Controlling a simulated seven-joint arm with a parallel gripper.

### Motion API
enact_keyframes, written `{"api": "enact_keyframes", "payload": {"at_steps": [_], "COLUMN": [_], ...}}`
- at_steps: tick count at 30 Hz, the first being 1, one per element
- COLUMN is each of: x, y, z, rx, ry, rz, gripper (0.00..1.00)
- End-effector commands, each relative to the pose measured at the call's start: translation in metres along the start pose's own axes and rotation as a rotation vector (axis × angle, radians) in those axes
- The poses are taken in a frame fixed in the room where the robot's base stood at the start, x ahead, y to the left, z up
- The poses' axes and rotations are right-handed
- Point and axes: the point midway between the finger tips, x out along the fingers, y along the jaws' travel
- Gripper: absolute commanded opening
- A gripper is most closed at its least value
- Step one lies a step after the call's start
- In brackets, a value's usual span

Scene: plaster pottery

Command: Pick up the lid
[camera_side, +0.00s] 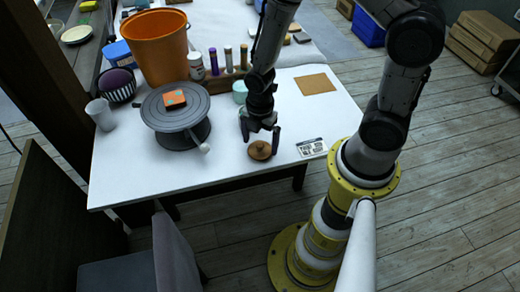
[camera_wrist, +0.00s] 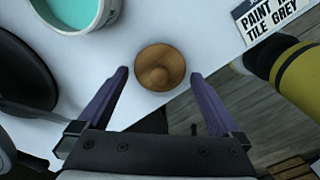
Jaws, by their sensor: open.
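The lid (camera_side: 260,151) is a small round brown wooden disc with a knob. It lies on the white table near the front edge. In the wrist view the lid (camera_wrist: 160,67) lies knob up, ahead of and between my two fingers. My gripper (camera_side: 260,136) is open and empty, just above and behind the lid in the side view. In the wrist view its purple-grey fingers (camera_wrist: 158,75) are spread wider than the lid, and I see no contact.
A teal container (camera_wrist: 82,12) stands close by at the upper left of the wrist view. A grey turntable (camera_side: 176,110) with an orange block stands left of my gripper. A printed card (camera_side: 312,147) lies to the right. The table's front edge is near the lid.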

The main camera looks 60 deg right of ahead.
Motion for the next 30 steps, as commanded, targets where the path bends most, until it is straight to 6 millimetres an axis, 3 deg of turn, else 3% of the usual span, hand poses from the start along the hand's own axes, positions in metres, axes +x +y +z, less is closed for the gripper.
{"api": "enact_keyframes", "payload": {"at_steps": [3, 11, 22, 30], "x": [0.0108, 0.0129, 0.0126, 0.0116], "y": [0.0001, 0.0004, 0.0003, 0.0005], "z": [0.0001, 0.0002, 0.0002, 0.0002], "rx": [0.0, 0.0, 0.0, 0.0], "ry": [0.0, 0.0, 0.0, 0.0], "rz": [0.0, 0.002, 0.002, 0.002], "gripper": [1.0, 1.0, 0.35, 0.35]}}
